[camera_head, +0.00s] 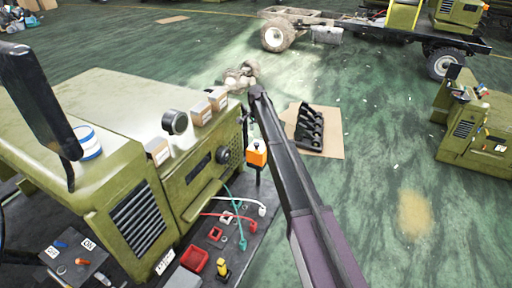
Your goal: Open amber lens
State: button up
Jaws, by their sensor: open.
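The amber lens (257,154) is a small orange, box-like piece with a white top. It stands upright on a dark post at the front right of the green machine housing. A long dark and purple beam passes close to its right and rises from the bottom edge; I cannot tell whether it touches the lens. I cannot make out my gripper's jaws anywhere in this view. The lens's fastening and far side are hidden.
The green housing (110,110) carries small boxes (201,113), a white-and-blue roll (87,142) and a round grey lamp (175,122). Cables and a red tray (194,260) lie on the dark deck below. Cardboard with a black part (309,128) lies behind.

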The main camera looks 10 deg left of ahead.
aim_at(257, 143)
jog(key=shift+f+b, duration=3.15)
jog(key=shift+f, duration=0.25)
grip_shut()
